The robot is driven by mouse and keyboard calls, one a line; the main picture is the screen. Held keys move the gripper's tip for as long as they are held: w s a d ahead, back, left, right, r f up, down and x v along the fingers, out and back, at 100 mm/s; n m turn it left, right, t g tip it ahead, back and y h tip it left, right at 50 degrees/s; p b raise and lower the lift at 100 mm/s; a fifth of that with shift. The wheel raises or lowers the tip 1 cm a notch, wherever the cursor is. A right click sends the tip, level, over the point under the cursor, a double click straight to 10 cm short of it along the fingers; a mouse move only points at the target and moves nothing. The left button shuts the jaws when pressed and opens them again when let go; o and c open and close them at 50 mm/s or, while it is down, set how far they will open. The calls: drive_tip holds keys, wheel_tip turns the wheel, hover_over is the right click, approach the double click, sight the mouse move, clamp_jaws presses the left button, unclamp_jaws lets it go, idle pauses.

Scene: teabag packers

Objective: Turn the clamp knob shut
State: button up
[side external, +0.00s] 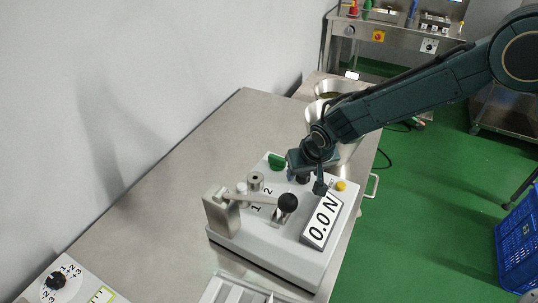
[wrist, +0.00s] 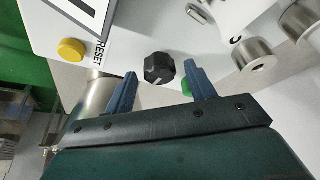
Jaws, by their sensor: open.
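A black knob (wrist: 159,68) with a pale pointer line sits on the white face of the tester (side external: 265,243). In the wrist view my gripper (wrist: 162,76) is open, with one blue finger on each side of the knob's lower edge. Gaps show between knob and fingers, and I cannot tell how far above the face the fingertips are. In the side view my gripper (side external: 305,183) is over the tester's far part and mostly hides the black knob. A green knob (side external: 277,161) stands left of it; in the wrist view it is mostly behind the right finger.
A yellow reset button (wrist: 71,50) is beside the knob. A lever with a black ball (side external: 288,202), metal posts (side external: 256,180) and a tilted display (side external: 321,220) reading 0.0 N stand on the tester. Metal cups (side external: 318,115) are behind.

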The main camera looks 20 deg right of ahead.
drive_tip(key=shift+r, duration=0.1)
drive_tip(key=v, duration=1.3)
drive_tip(key=shift+r, duration=0.3)
drive_tip(key=shift+s, duration=0.1)
